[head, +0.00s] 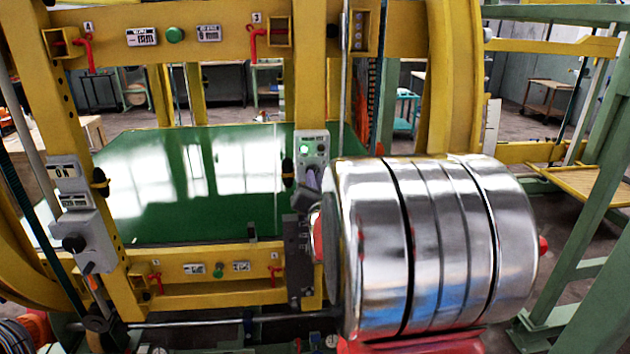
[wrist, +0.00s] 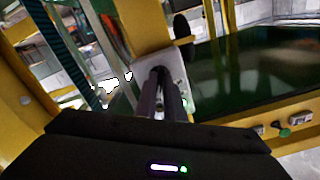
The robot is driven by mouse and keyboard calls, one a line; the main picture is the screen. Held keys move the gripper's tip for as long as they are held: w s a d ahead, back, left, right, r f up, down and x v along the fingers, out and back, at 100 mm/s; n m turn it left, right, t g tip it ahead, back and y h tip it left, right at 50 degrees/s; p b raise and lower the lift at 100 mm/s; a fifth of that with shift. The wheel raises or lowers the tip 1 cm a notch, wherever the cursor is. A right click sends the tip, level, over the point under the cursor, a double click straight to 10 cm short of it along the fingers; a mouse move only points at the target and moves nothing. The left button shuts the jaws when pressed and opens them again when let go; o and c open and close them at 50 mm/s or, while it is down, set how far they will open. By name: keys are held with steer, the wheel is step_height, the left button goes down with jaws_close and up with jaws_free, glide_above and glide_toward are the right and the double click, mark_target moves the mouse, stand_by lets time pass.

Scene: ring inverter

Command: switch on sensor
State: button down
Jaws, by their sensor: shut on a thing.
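The sensor box (head: 312,147) is a small grey panel on the middle yellow post in the head view, with a lit green light on its face. It also shows in the wrist view (wrist: 177,66), behind my fingers. My gripper (head: 312,181) is at the lower part of this box; only a small part of it shows left of the silver cylinder. In the wrist view my gripper (wrist: 160,73) has its two dark fingers close together against the box. It is shut on what seems to be the box's switch; the fingers hide the switch and its position.
A large silver cylinder (head: 440,245) with dark seams fills the right foreground, close to my gripper. Another grey control box (head: 85,240) with a black knob is on the left yellow post. A shiny green panel (head: 200,190) lies behind the yellow frame.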

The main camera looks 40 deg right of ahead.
steer(key=shift+d+m, duration=0.1)
steer(key=shift+m, duration=1.4)
steer(key=shift+s, duration=0.1)
steer(key=c, duration=1.9)
jaws_free()
steer(key=shift+o, duration=0.2)
